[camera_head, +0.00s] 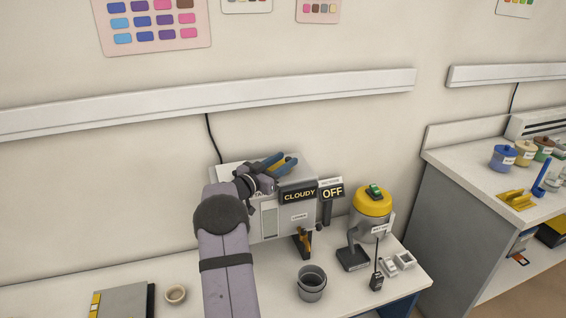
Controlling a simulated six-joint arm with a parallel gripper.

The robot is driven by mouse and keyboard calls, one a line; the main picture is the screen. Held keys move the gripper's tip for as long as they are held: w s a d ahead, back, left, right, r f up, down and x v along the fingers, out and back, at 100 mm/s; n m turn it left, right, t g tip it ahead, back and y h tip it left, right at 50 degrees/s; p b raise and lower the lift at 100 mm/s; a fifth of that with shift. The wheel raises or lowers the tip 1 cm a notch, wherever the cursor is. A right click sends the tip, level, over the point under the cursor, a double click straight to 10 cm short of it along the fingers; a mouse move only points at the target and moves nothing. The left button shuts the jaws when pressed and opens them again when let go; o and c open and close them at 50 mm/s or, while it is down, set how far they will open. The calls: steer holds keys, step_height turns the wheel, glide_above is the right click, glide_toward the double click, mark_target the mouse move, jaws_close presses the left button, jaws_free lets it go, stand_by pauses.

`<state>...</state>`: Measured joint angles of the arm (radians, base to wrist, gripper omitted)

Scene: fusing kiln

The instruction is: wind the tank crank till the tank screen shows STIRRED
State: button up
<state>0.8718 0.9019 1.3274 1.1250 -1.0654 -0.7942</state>
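The tank (268,222) is a pale box on the left worktop against the wall. Its dark screen (299,195) reads CLOUDY. My gripper (280,161) is at the top of the tank, with blue and yellow finger parts pointing up and right. My purple arm comes up from the front and covers the tank's left side. I cannot make out the crank; it may be hidden behind my gripper and wrist. The fingers are too small and overlapped to tell whether they are open or shut, or hold anything.
A second screen (333,192) reads OFF. A yellow-topped machine (371,202) stands right of the tank. In front are a grey bucket (311,284), a black handset (377,277) and a small round bowl (176,294). A gap separates this worktop from the right-hand counter (470,165).

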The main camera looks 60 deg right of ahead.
steer(key=shift+b+v, duration=1.1)
steer(key=shift+v, duration=2.6)
